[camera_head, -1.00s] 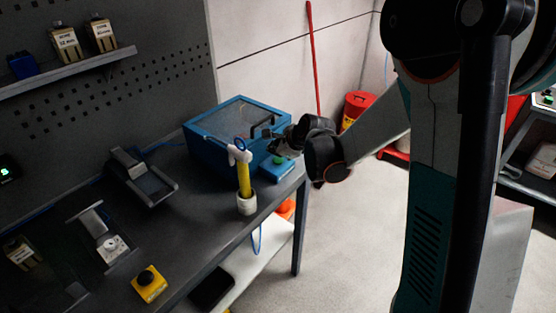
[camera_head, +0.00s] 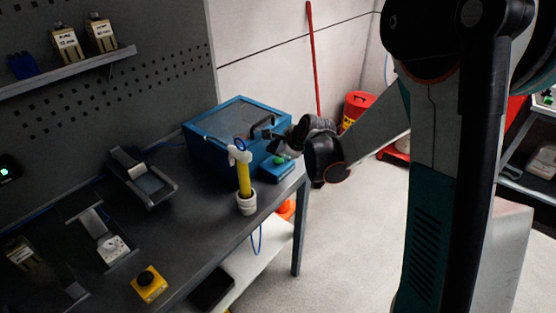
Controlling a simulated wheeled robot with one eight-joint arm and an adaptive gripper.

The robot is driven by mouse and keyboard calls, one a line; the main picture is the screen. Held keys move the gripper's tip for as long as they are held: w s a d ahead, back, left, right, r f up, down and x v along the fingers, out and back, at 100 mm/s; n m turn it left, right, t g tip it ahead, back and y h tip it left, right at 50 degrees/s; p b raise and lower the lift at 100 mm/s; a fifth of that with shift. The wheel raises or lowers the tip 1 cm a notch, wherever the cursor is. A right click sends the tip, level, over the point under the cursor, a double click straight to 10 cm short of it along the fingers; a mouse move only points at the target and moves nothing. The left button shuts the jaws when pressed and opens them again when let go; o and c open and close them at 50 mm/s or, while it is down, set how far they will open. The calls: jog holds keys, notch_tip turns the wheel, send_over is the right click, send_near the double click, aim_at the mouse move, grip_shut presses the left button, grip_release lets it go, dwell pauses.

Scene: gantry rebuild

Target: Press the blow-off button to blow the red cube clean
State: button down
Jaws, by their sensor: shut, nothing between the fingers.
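A blue box with a clear lid window and a dark handle (camera_head: 225,128) stands at the far end of the bench. A small blue button box (camera_head: 277,171) with a green button (camera_head: 280,160) sits beside its right front corner. My gripper (camera_head: 277,147) is shut and empty, just above the green button. I cannot tell whether it touches the button. The red cube is not visible; the lid window is too dim to show what is inside.
A yellow-handled tool in a white holder (camera_head: 246,204) stands at the bench's front edge, left of my gripper. A yellow box with a black button (camera_head: 149,284) is nearer. Grey fixtures (camera_head: 143,178) lie on the dark bench (camera_head: 200,235). Open floor lies to the right.

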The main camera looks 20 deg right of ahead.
aim_at(276, 160)
jog(key=shift+f+b, duration=0.3)
jog(key=shift+f, duration=0.1)
jog(key=shift+f+b, duration=0.45)
dwell(0.6)
jog(key=shift+r, duration=0.1)
dwell(0.4)
jog(key=shift+r+p, duration=0.6)
jog(key=shift+r, duration=0.2)
jog(key=shift+r, duration=0.1)
jog(key=shift+r+p, duration=1.7)
jog(key=shift+r, duration=0.7)
